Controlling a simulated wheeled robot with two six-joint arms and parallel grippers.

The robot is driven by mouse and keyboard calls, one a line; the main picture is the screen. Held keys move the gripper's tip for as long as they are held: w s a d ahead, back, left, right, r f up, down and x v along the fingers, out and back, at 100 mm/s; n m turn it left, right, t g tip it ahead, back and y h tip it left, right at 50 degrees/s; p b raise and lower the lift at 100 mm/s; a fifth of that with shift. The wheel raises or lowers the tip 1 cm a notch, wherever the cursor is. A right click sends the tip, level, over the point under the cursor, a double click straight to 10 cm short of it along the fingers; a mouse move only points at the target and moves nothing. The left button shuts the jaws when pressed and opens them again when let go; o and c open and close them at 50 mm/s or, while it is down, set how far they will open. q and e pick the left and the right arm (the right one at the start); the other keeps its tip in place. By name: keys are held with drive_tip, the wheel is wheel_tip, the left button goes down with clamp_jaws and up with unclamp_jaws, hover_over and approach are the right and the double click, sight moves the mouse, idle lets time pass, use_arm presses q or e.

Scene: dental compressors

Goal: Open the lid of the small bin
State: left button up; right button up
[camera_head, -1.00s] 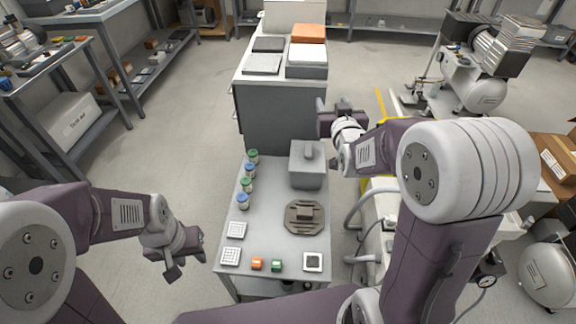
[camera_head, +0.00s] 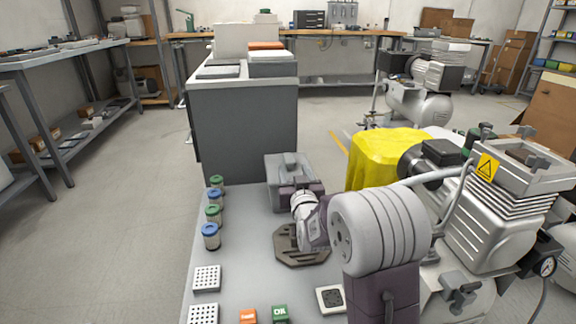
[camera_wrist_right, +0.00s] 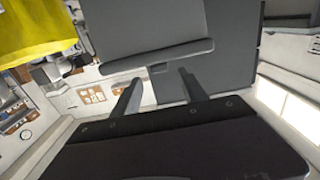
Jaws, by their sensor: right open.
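The small bin is a grey lidded box (camera_head: 278,166) on the grey table in the head view. Its lid (camera_head: 296,161) appears closed, with a raised grip on top. My right gripper (camera_head: 301,187) is at the near side of the bin and covers part of its front. In the right wrist view my right gripper (camera_wrist_right: 160,92) is open, its two fingers apart with nothing between them. Just beyond the fingertips is a grey box face with a protruding lip (camera_wrist_right: 160,56), which looks like the bin. Contact cannot be told. My left gripper is out of view.
Several jars (camera_head: 214,213) with blue and green caps line the table's left side. A dark slotted plate (camera_head: 300,253) lies under my right arm. A grey cabinet (camera_head: 245,125) stands behind the bin, and a yellow cover (camera_head: 385,158) and compressors to the right.

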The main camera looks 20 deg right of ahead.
sight(289, 157)
drive_tip(key=x, duration=0.1)
drive_tip(key=p+x, duration=0.2)
drive_tip(key=shift+w+r, duration=0.25)
drive_tip(key=b+x, duration=0.1)
drive_tip(key=x, duration=0.1)
drive_tip(key=b+x, duration=0.1)
drive_tip(key=x, duration=0.1)
drive_tip(key=shift+w+f+b, duration=0.1)
drive_tip(key=shift+f+b, duration=0.2)
drive_tip(key=shift+f, duration=0.1)
drive_tip(key=shift+w+d+r, duration=0.15)
drive_tip(key=shift+w, duration=0.25)
clamp_jaws()
